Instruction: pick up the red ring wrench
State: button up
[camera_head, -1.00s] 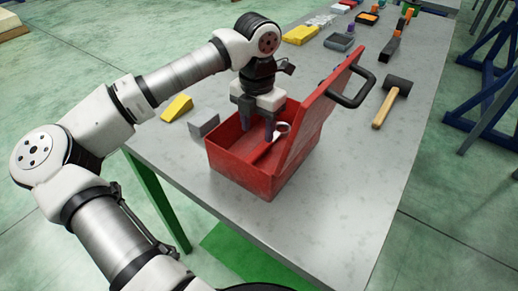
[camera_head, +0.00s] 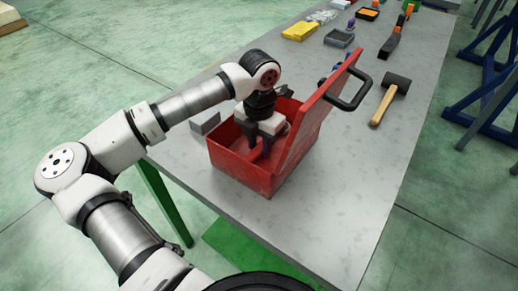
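An open red toolbox (camera_head: 262,181) stands on the grey table, its lid raised on the right with a black handle (camera_head: 350,97). My gripper (camera_head: 258,146) is lowered into the box, pointing down. Its dark fingers look apart, and nothing is seen clasped between them. The red ring wrench is mostly hidden behind my gripper and hard to tell from the red box; a small pale bit beside the gripper's right side may be its ring end. I cannot tell whether the fingers touch it.
A wooden-handled mallet (camera_head: 389,99) lies right of the box. A grey angled block (camera_head: 205,123) sits at its left. A yellow case (camera_head: 300,31) and several tools lie farther back. The table's front right is clear.

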grip_shut()
jog(key=shift+r, duration=0.1)
